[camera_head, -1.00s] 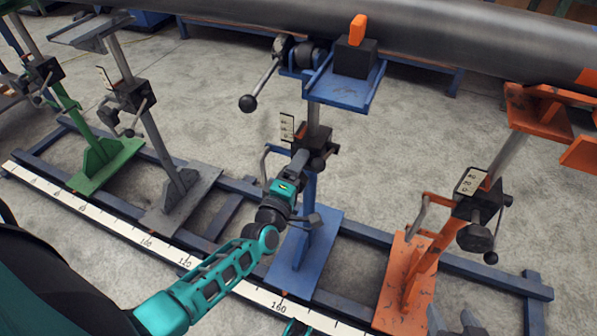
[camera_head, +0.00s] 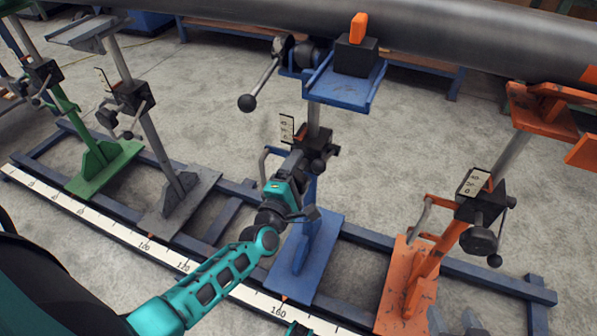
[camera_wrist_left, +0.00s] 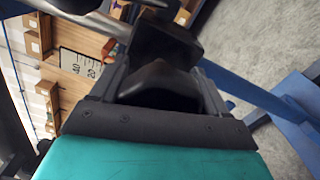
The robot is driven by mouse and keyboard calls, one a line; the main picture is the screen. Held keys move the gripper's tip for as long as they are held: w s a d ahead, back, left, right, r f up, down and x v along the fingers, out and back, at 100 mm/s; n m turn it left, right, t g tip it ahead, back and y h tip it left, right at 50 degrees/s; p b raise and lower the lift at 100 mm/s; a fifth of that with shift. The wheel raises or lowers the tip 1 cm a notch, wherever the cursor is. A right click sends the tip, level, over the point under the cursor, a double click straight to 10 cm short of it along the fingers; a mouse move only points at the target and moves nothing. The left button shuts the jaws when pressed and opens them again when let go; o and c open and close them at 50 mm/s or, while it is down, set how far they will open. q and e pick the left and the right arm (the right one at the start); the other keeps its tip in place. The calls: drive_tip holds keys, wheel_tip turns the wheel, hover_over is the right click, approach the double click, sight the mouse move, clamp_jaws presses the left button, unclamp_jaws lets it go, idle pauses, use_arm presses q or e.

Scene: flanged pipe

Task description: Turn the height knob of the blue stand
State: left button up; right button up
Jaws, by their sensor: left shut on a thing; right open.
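My left gripper (camera_head: 296,162) is at the front of that block, shut on the dark height knob. In the left wrist view the knob (camera_wrist_left: 160,82) is between the fingers; most of it is hidden.
An orange stand (camera_head: 418,265) is to the right; grey (camera_head: 181,195) and green (camera_head: 102,165) stands are to the left. A large grey pipe (camera_head: 450,40) crosses the back. A ball-ended lever (camera_head: 247,102) hangs left of the blue top plate. A ruler strip (camera_head: 140,245) runs along the front.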

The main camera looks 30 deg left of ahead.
use_arm(q)
drive_tip(key=o, duration=1)
drive_tip(key=shift+s, duration=0.1)
use_arm(e)
drive_tip(key=shift+r, duration=0.1)
use_arm(q)
drive_tip(key=shift+s, duration=0.3)
drive_tip(key=s+p, duration=0.2)
drive_tip(key=s, duration=1)
drive_tip(key=shift+d, duration=0.35)
use_arm(e)
drive_tip(key=shift+s+d+r, duration=0.15)
drive_tip(key=shift+d+r, duration=0.25)
use_arm(q)
drive_tip(key=shift+d, duration=0.1)
